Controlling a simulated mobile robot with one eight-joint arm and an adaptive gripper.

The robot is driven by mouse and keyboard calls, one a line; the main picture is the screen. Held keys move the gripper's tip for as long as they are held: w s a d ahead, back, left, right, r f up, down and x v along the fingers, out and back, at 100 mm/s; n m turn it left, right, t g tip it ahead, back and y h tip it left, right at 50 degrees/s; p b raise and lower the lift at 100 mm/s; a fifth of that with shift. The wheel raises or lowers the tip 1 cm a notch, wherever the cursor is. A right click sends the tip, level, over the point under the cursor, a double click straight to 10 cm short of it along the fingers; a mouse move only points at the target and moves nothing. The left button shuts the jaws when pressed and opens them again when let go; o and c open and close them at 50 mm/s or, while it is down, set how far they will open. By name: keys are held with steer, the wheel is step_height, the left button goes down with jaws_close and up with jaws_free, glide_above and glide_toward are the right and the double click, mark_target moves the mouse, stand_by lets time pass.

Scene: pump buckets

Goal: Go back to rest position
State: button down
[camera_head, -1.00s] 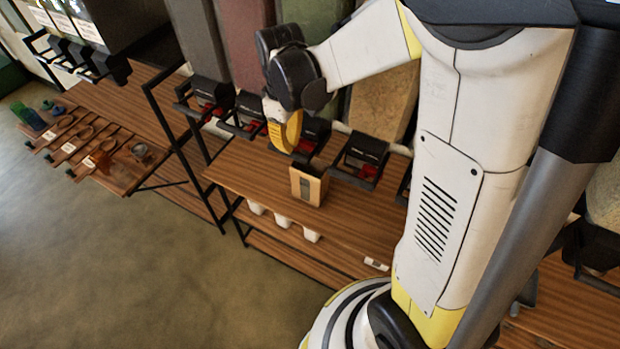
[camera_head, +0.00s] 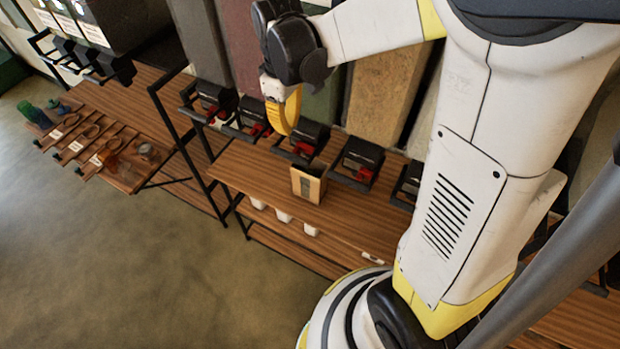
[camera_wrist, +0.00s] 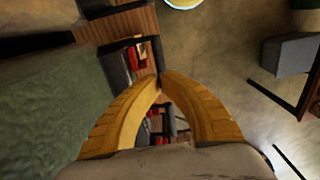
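My gripper (camera_head: 292,133) has yellow fingers and hangs in the head view in front of the row of black dispensers, above and behind the small tan box. In the wrist view my gripper (camera_wrist: 162,77) shows two yellow fingers bowed outward, with their tips together. Nothing is seen between them. The tan box (camera_head: 307,185) with a grey front stands upright on the wooden counter (camera_head: 245,170), apart from my gripper.
Several black dispensers (camera_head: 357,160) with red parts line the counter's back, below tall coloured bins (camera_head: 385,95). White cups (camera_head: 283,215) sit under the counter's front edge. A low wooden rack (camera_head: 120,165) stands at left. Open floor (camera_head: 150,270) lies in front.

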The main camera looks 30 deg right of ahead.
steer(key=shift+f, duration=0.15)
stand_by(0.3)
steer(key=shift+s+f+b, duration=0.2)
steer(key=shift+f+b, duration=0.15)
steer(key=shift+b, duration=0.5)
steer(key=s+f+m+t+b, duration=0.3)
steer(key=s+f+b, duration=0.3)
steer(key=f+b, duration=0.4)
steer(key=s+f+m+t+b, duration=0.4)
steer(key=f+b, duration=0.7)
steer(key=b, duration=0.8)
steer(key=shift+s+f, duration=0.15)
steer(key=shift+s, duration=1.05)
